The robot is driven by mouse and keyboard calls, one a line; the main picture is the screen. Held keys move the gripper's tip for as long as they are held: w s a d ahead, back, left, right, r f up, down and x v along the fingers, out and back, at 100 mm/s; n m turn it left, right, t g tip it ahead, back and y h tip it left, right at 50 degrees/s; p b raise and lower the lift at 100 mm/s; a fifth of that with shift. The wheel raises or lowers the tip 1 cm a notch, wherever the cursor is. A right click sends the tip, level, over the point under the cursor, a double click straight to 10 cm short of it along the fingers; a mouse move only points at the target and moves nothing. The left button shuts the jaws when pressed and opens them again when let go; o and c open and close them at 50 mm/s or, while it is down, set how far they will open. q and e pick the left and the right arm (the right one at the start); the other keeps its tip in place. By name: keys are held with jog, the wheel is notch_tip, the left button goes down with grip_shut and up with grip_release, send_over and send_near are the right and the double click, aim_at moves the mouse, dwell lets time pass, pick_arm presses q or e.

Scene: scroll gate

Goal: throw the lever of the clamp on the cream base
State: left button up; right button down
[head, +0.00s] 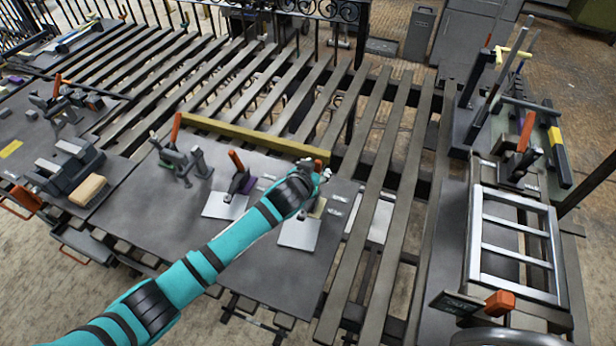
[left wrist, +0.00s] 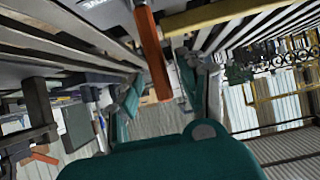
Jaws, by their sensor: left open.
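The clamp on the cream base (head: 319,208) stands at the right side of the dark metal plate (head: 150,220), partly hidden by my left arm. Its orange lever (head: 319,164) shows beside my left gripper (head: 324,172), which is over the clamp. In the left wrist view the orange lever (left wrist: 152,50) stands between the two teal fingers of the left gripper (left wrist: 160,88). The fingers are apart, and I cannot tell whether either touches the lever. The right gripper is not in view.
Another clamp (head: 175,150) is farther left. A yellow bar (head: 250,136) runs behind them. A ladder-like metal frame (head: 515,240) lies at right.

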pick_arm(q)
jog(key=v, duration=1.1)
jog(key=shift+w, duration=0.1)
